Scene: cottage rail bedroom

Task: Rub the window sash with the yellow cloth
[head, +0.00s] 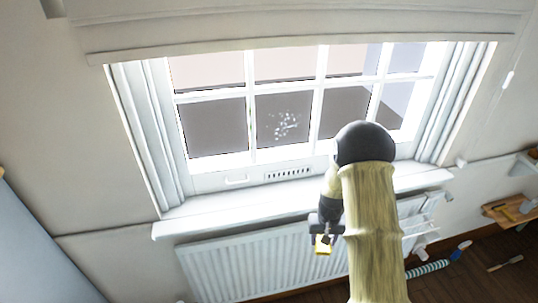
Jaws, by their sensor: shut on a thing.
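The window sash (250,122) has a white frame with several panes. A patch of white specks (285,124) shows on a lower middle pane. My gripper (323,238) hangs in front of the radiator, below the sill in the picture, apart from the sash. It is shut on the yellow cloth (323,249), of which a small yellow and white part shows. My arm hides the right part of the sill and part of the lower sash.
A white sill (240,213) juts out under the window, above a white radiator (255,262). A white rack (420,220) is at the radiator's right. A wooden shelf (510,210), a striped roll (428,268) and a brush (506,263) are at the right. A blind (300,30) hangs above.

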